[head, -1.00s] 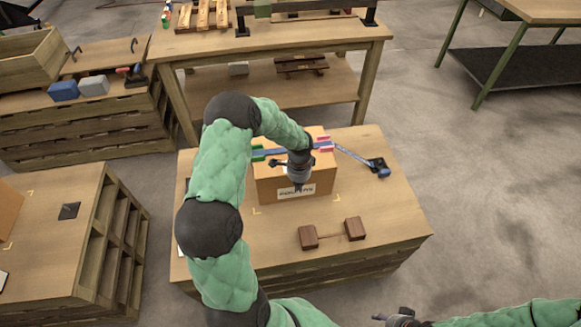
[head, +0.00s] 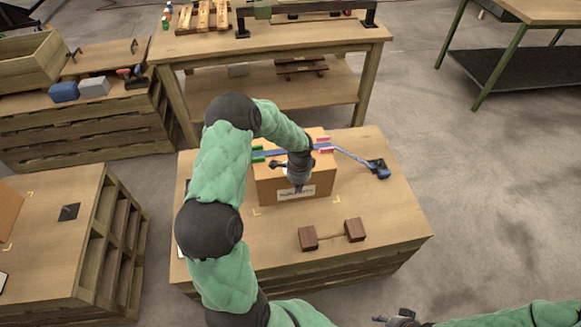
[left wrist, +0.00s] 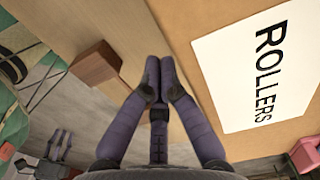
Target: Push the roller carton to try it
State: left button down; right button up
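The roller carton (head: 268,188) is a brown box on the middle wooden worktop. Its white label (head: 296,193) faces the front, and in the left wrist view the label (left wrist: 258,65) reads ROLLERS. My left gripper (head: 299,187) hangs at the carton's front, over the label's upper edge. In the left wrist view its two fingers (left wrist: 159,75) are together with nothing between them, close beside the carton's face (left wrist: 190,20); I cannot tell if they touch it. My right gripper (head: 398,319) is at the bottom edge, away from the carton, too small to read.
A blue strip with green and pink ends (head: 322,145) lies across the carton top, by a blue-black tool (head: 377,168). Two dark wooden blocks joined by a rod (head: 331,236) lie in front. A taller bench (head: 375,32) stands behind.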

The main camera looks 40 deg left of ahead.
pick_arm(q)
jog(key=shift+w+a+r, duration=0.3)
jog(key=shift+w+a, duration=0.05)
dwell(1.5)
jog(key=shift+d, duration=0.1)
jog(key=shift+s+d+f, duration=0.15)
jog(key=shift+s+d, duration=0.8)
jog(key=shift+d, duration=0.1)
notch_tip(320, 180, up, 10)
jog(key=p, duration=0.8)
jog(key=shift+f, duration=0.15)
